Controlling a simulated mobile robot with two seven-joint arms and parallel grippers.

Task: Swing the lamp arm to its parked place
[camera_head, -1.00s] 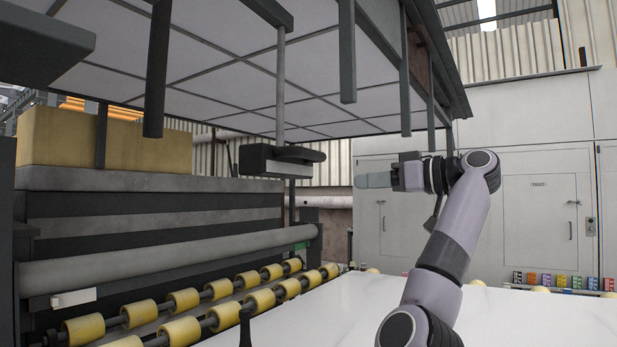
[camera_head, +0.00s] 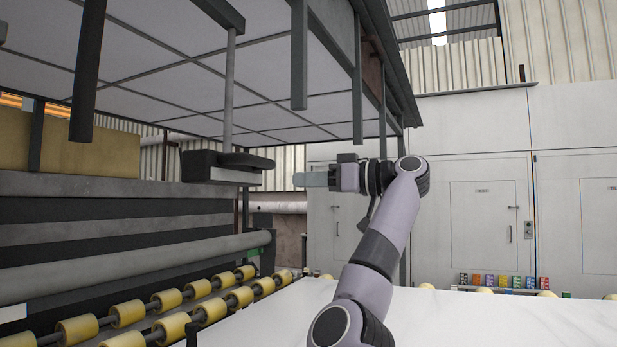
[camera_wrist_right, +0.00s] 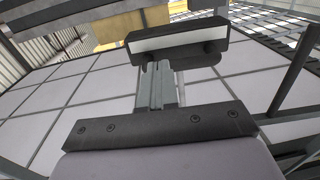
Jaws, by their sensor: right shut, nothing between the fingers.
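The lamp (camera_head: 208,168) is a dark box with a pale strip, hanging from a thin vertical rod under the tiled canopy. A dark rounded arm or handle (camera_head: 248,162) reaches from it to the right. My right gripper (camera_head: 299,180) is shut and empty, pointing left, just right of the lamp and slightly lower in the picture. In the right wrist view the lamp (camera_wrist_right: 180,44) lies ahead of the shut fingers (camera_wrist_right: 154,70); I cannot tell whether they touch it. My left gripper is not in view.
The tiled canopy (camera_head: 180,75) hangs overhead, with several dark posts (camera_head: 299,55) pointing down. Below are yellow rollers (camera_head: 128,313) and a white slab (camera_head: 400,315). Pale cabinets (camera_head: 480,210) stand behind on the right. The space above the slab looks clear apart from my arm.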

